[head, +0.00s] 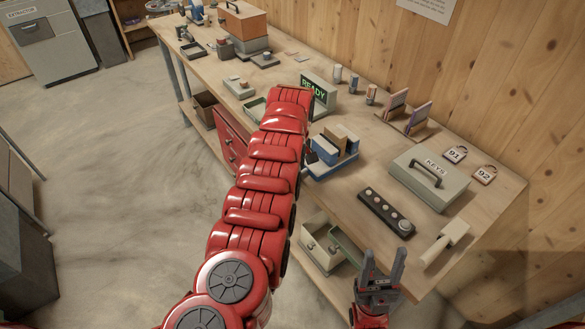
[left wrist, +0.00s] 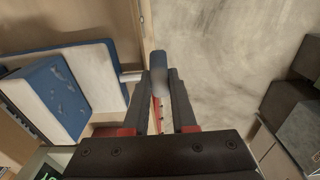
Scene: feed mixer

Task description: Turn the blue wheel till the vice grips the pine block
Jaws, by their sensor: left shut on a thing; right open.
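The blue and pale grey vice (head: 322,151) stands near the front edge of the bench, partly behind my left arm. The pine block (head: 348,136) is at its top; any gap at the jaws is too small to tell. My right gripper (head: 383,262) is open and empty, off the bench's front edge.
A READY display (head: 315,90) stands behind the vice. A black strip with round buttons (head: 386,211), a KEYS box (head: 430,178) and a pale-handled tool (head: 446,243) lie to the right. A numbered bin (head: 318,246) and red drawers (head: 230,140) are below the bench top.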

